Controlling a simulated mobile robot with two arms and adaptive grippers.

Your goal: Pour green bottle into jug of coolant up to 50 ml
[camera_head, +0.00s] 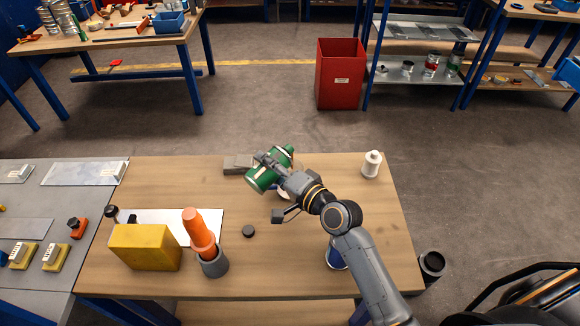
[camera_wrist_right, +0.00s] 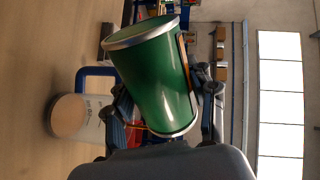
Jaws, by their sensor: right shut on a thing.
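My right gripper (camera_head: 275,168) is shut on the green bottle (camera_head: 263,180) and holds it tilted above the far middle of the table. In the right wrist view the green bottle (camera_wrist_right: 155,85) fills the middle, with a pale metal rim at one end. A pale jug (camera_wrist_right: 85,118) with a blue handle and printed marks shows beside it in that view. In the head view only a pale edge (camera_head: 284,195) shows under the bottle and gripper; I cannot tell for sure that it is the jug. The liquid level cannot be read. My left gripper is not in view.
On the table are a yellow box (camera_head: 147,247), an orange funnel-like piece (camera_head: 199,230) in a grey cup (camera_head: 214,264), a dark cap (camera_head: 248,231), a grey block (camera_head: 237,165) and a white bottle (camera_head: 372,165). A blue-and-white container (camera_head: 335,258) is partly hidden by my arm.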

